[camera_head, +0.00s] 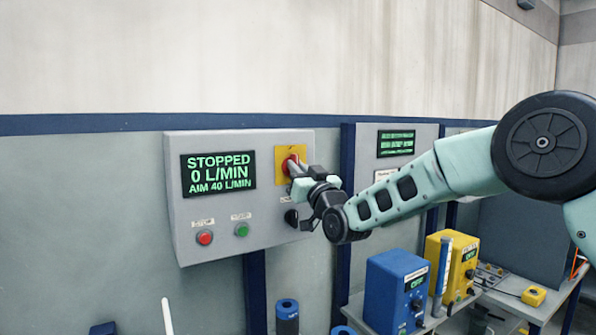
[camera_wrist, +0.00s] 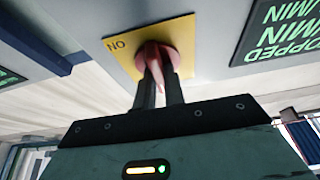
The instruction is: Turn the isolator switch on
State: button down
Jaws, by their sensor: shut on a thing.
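The isolator switch (camera_head: 286,163) is a red rotary handle on a yellow plate (camera_head: 299,149), at the upper right of a grey control box (camera_head: 262,198). My gripper (camera_head: 296,170) reaches in from the right and covers part of the switch. In the wrist view the two dark fingers of my gripper (camera_wrist: 161,88) are closed around the red handle (camera_wrist: 157,55). The yellow plate (camera_wrist: 122,62) there carries an ON label, seen upside down. The handle's exact turn angle is hard to tell. The box's display (camera_head: 218,173) reads STOPPED, 0 L/MIN, AIM 40 L/MIN.
Below the display are a red button (camera_head: 204,237) and a green button (camera_head: 241,230). A black knob (camera_head: 291,218) sits beneath my gripper. A second grey panel (camera_head: 372,166) stands to the right. A blue unit (camera_head: 384,292) and a yellow unit (camera_head: 462,262) stand on a bench below my arm.

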jog(key=shift+f+m+b, duration=0.15)
jog(key=shift+m+b, duration=0.15)
jog(key=shift+b, duration=0.05)
jog(key=shift+m+g+h+b, duration=0.15)
jog(key=shift+m+h+b, duration=1.2)
jog(key=shift+m, duration=2.2)
jog(key=shift+m+g+h+b, duration=0.2)
jog(key=shift+m+h+b, duration=1.15)
jog(key=shift+m, duration=2.25)
jog(key=shift+m+g+h+b, duration=0.15)
jog(key=shift+m+h+b, duration=0.65)
jog(key=shift+m+h, duration=1.95)
jog(key=shift+d+m+y, duration=0.1)
jog(key=shift+m+y, duration=0.75)
jog(key=shift+m, duration=0.15)
jog(key=c, duration=1.5)
grip_release()
